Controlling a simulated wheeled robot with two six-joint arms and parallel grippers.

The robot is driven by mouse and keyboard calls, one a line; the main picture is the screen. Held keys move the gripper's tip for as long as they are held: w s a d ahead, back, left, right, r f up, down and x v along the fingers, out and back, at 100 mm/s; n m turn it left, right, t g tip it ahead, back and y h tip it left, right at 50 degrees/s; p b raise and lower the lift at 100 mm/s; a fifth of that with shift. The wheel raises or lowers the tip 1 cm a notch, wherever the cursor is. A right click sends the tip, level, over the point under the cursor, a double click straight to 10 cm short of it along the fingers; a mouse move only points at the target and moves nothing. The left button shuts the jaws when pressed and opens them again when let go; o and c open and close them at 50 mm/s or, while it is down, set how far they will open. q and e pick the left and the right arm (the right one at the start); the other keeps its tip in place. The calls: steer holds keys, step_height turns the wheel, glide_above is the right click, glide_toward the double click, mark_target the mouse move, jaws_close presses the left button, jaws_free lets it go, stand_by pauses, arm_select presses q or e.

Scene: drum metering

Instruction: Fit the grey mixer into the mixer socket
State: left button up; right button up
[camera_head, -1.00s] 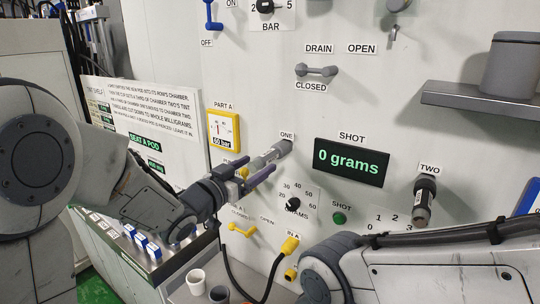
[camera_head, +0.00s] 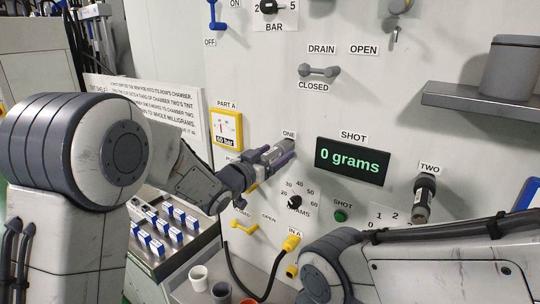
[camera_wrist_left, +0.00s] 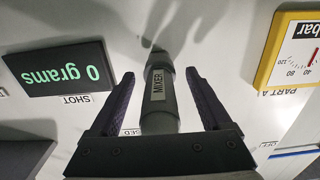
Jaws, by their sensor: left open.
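The grey mixer (camera_wrist_left: 160,100), a dark grey cylinder with a MIXER label, lies between my left fingers in the left wrist view. In the head view the mixer (camera_head: 271,155) slants up to the wall just under the ONE label (camera_head: 288,135). My left gripper (camera_head: 279,157) is open around it, with a finger on each side; in the left wrist view the gripper (camera_wrist_left: 159,74) shows gaps between both fingers and the mixer. The mixer's far end meets a dark shape at the wall; I cannot tell how deep it sits. The right gripper is out of view.
The shot display (camera_head: 353,162) is right of the left gripper, and the yellow Part A gauge (camera_head: 227,128) is to its left. A dark fitting (camera_head: 424,198) hangs under TWO. A yellow lever (camera_head: 241,231), a yellow plug (camera_head: 291,243) with black hose, and cups (camera_head: 198,278) are below.

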arm_select(q)
steer(key=shift+w+d+r, duration=0.2)
steer(key=shift+d, duration=0.1)
steer(key=shift+b, duration=0.45)
stand_by(0.8)
jaws_close()
steer(key=shift+s, duration=0.1)
steer(key=shift+s+a+f, duration=0.1)
steer(key=shift+s+f, duration=0.05)
steer(key=shift+s, duration=0.05)
stand_by(0.3)
steer(key=shift+s+a, duration=0.1)
